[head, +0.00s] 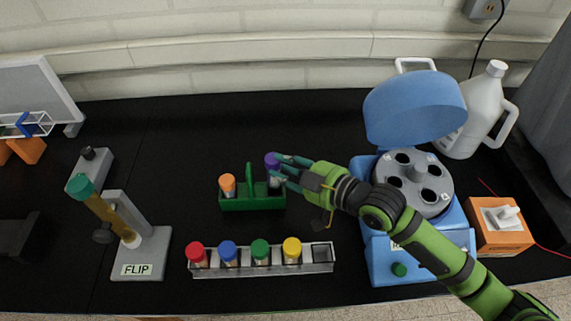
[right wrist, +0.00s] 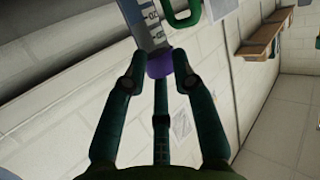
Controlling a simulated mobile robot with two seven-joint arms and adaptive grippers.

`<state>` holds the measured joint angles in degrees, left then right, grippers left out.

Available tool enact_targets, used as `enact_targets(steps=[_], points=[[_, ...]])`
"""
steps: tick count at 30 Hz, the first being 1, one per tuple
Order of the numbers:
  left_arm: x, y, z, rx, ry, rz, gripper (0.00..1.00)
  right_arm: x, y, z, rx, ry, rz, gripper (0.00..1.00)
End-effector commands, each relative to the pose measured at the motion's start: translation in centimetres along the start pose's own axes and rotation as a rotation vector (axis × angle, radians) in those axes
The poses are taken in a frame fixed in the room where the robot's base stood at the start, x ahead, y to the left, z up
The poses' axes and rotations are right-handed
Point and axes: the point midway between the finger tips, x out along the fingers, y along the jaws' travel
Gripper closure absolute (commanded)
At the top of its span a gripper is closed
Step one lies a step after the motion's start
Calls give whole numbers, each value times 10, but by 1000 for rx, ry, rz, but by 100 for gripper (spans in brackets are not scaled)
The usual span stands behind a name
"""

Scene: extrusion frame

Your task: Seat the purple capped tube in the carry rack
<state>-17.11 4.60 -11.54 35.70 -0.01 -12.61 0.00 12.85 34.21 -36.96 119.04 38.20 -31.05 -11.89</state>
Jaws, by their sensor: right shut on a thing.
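The purple capped tube (head: 271,160) is at the right end of the green carry rack (head: 240,203), beside its upright handle. My right gripper (head: 277,169) is shut on it near the cap. The right wrist view shows the fingers around the purple cap (right wrist: 160,65), with the clear, marked tube body beyond them. Part of the rack's green handle (right wrist: 184,12) shows beside the tube. The fingers hide much of the tube in the head view, so I cannot tell whether its bottom is inside the rack. My left gripper is not in view.
An orange capped tube (head: 227,185) stands in the rack's left side. A clear rack (head: 220,269) in front holds red, blue, green and yellow capped tubes; its right slot is empty. An open blue centrifuge (head: 385,240) stands right, and a FLIP stand (head: 150,255) left.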

Motion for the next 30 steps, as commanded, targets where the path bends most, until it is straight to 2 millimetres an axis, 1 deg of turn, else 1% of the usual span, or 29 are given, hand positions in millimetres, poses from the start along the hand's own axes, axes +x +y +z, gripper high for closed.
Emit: enact_targets(steps=[1, 7, 30], points=[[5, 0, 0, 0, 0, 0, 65, 2, -1, 6, -1, 0, 0, 95], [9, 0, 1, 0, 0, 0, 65, 3, -2, 12, -1, 1, 0, 95], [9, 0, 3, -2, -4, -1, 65, 4, -2, 12, 5, 12, 0, 95]])
